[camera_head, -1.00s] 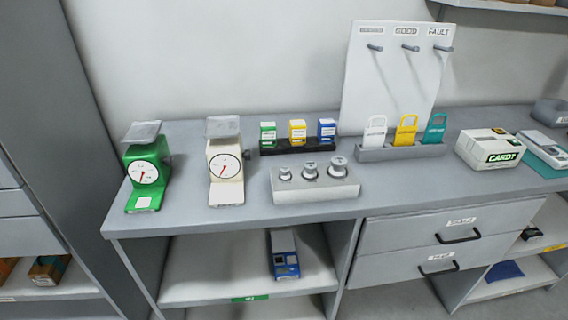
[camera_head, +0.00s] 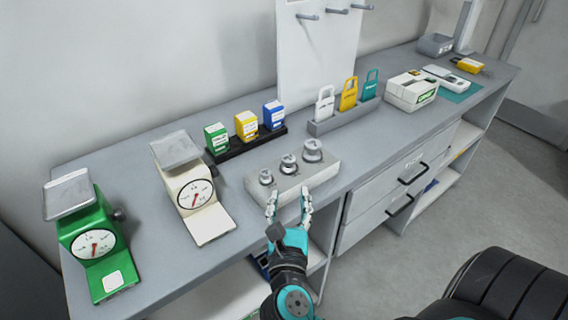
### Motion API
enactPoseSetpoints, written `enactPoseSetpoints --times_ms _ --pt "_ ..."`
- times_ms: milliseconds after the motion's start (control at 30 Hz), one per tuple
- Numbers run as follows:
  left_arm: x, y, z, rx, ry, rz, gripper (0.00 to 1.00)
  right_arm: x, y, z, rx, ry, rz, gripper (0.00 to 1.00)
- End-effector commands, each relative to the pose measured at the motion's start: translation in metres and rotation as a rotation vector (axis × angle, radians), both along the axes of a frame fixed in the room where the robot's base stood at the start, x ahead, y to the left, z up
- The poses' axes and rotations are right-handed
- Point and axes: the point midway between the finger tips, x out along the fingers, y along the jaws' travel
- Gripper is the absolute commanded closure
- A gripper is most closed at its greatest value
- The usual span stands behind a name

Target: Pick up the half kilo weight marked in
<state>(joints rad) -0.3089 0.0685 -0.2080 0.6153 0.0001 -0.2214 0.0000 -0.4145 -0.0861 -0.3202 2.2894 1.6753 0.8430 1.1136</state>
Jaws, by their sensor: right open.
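Three silver weights stand in a row on a pale grey block (camera_head: 322,180) at the front of the table. The smallest weight (camera_head: 265,179) is at the left, the middle-sized weight (camera_head: 289,165) is between, and the largest weight (camera_head: 312,152) is at the right. Their markings are too small to read, so I cannot tell which is the half kilo. My right gripper (camera_head: 288,200) is open and empty at the block's front side, its fingers pointing toward the weights, in front of the small and middle ones. My left gripper is out of view.
A cream scale (camera_head: 195,195) and a green scale (camera_head: 95,240) stand to the left. Behind the block is a black rack (camera_head: 245,144) with green, yellow and blue boxes. A grey holder (camera_head: 345,118) with coloured tags and a white box (camera_head: 411,90) are to the right.

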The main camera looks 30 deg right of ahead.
Motion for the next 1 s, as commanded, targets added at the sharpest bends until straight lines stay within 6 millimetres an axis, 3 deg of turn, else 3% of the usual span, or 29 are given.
enactPoseSetpoints --times_ms 133,300,567,800,1000 --pt "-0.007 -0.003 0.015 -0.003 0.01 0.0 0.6 0.029 -0.019 0.005 -0.005 -0.002 -0.001 0.57" --pt "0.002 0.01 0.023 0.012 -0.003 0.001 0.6 0.053 -0.035 0.003 -0.005 0.0 0.001 0.57" --pt "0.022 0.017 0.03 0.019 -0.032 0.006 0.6 0.069 -0.046 0.001 -0.005 0.0 0.001 0.57" --pt "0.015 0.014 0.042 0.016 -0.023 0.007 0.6 0.099 -0.065 -0.001 -0.007 0.001 0.001 0.57" --pt "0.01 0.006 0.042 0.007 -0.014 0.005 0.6 0.107 -0.071 -0.004 -0.003 0.002 0.001 0.57"
